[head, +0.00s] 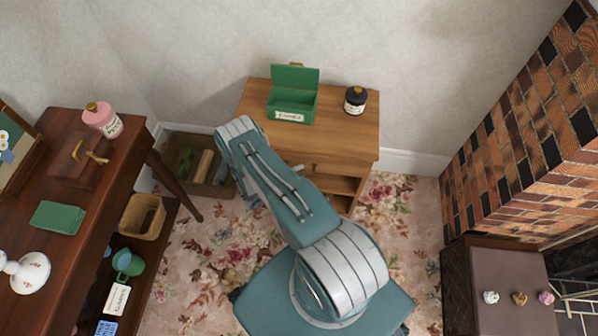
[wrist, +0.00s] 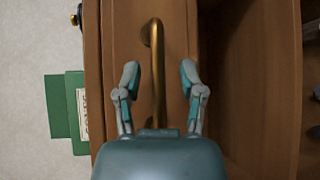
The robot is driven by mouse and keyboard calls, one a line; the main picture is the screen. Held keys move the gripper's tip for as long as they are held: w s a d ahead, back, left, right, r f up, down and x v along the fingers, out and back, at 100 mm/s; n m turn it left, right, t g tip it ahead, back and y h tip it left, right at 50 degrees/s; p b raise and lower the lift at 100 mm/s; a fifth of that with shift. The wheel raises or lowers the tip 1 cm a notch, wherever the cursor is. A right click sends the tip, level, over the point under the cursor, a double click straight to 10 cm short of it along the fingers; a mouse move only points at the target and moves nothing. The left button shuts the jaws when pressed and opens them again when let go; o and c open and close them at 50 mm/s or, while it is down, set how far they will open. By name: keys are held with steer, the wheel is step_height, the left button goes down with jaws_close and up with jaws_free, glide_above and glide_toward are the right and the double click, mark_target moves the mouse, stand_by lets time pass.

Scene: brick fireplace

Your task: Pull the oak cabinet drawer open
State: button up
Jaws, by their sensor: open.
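The oak cabinet (head: 345,128) stands against the wall in the head view, its drawer front mostly hidden by my arm. In the wrist view the wooden drawer front (wrist: 122,45) fills the middle and bears a long brass handle (wrist: 158,62). The drawer looks closed. My gripper (wrist: 160,74) is open, with one finger on each side of the handle bar. Gaps show between both fingers and the bar, and nothing is gripped. How deep the fingertips reach past the bar is unclear. In the head view my gripper is hidden behind my arm.
A green open box (head: 292,104) and a dark jar (head: 355,100) stand on the cabinet top. An open shelf space (head: 335,184) lies below the drawer. A crate (head: 215,178) sits left of the cabinet, a dark table (head: 75,235) farther left. The brick fireplace (head: 520,130) rises at right.

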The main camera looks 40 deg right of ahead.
jaws_close()
steer(key=s+a, duration=1.4)
steer(key=a, duration=0.3)
steer(key=shift+s, duration=0.2)
steer(key=shift+d, duration=0.1)
jaws_free()
